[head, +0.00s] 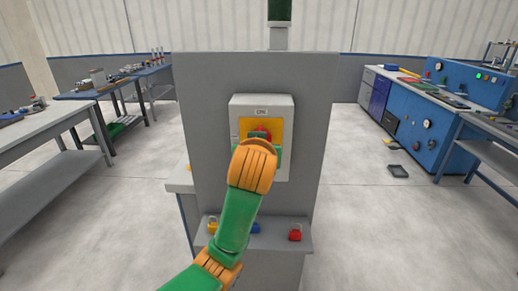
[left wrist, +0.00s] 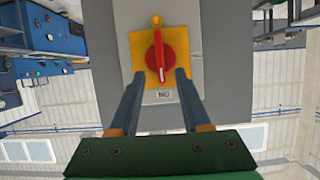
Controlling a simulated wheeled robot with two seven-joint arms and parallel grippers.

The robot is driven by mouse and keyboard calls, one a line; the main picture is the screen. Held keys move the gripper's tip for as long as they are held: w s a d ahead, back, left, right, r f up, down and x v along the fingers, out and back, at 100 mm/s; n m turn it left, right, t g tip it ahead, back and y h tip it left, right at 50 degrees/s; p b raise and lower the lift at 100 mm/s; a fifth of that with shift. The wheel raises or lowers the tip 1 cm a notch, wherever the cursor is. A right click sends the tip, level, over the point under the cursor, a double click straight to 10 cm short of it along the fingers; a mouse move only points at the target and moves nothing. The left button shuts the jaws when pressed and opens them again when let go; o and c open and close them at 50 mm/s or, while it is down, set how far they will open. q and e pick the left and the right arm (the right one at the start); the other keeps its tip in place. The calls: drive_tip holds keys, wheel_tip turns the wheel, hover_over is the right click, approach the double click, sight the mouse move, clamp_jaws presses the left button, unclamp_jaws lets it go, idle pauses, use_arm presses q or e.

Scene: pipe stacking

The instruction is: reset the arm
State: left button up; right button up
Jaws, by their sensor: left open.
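A red rotary knob (left wrist: 158,57) sits on a yellow plate (left wrist: 137,47) on a light grey switch box (head: 262,101). The box is fixed to a grey upright panel (head: 210,90). My left gripper (left wrist: 160,73) is open in front of the switch. In the left wrist view its two fingers are on either side of one end of the knob, and I cannot tell whether they touch it. In the head view my orange and green left arm (head: 252,167) hides the fingertips and most of the knob. My right gripper is in neither view.
Below the switch, a shelf (head: 275,240) holds a red padlock (head: 295,234), a blue one (head: 255,228) and a yellow one (head: 212,226). A blue console (head: 425,120) stands at right, workbenches (head: 45,125) at left. Floor is open on both sides of the panel.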

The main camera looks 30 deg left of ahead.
use_arm(q)
drive_tip(key=s+d+f+m+g+h, duration=0.1)
drive_tip(key=s+d+f+m, duration=0.1)
drive_tip(key=f, duration=0.6)
drive_tip(key=s+d+f+m+g+h, duration=0.1)
drive_tip(key=s+d+f+m+h, duration=0.15)
drive_tip(key=f, duration=0.55)
drive_tip(key=s+d+f+m+g+h, duration=0.1)
drive_tip(key=s+d+f+g, duration=0.15)
drive_tip(key=f, duration=0.55)
drive_tip(key=s+d+f+m+g+h, duration=0.1)
drive_tip(key=s+d+f+g, duration=0.1)
drive_tip(key=s+f, duration=0.45)
drive_tip(key=s+d+f+m+g+h, duration=0.1)
drive_tip(key=s+d+f+m+h, duration=0.2)
drive_tip(key=s, duration=0.7)
drive_tip(key=s+f+n+g+y, duration=0.1)
drive_tip(key=s+f, duration=0.1)
drive_tip(key=f, duration=0.8)
drive_tip(key=s+f+g, duration=0.1)
drive_tip(key=s+f, duration=0.1)
drive_tip(key=f, duration=0.8)
drive_tip(key=s+a+f, duration=0.2)
drive_tip(key=s+f, duration=0.6)
drive_tip(key=s, duration=0.2)
drive_tip(key=shift+s+f+g, duration=0.15)
drive_tip(key=shift+s+g, duration=0.25)
drive_tip(key=shift+g, duration=0.05)
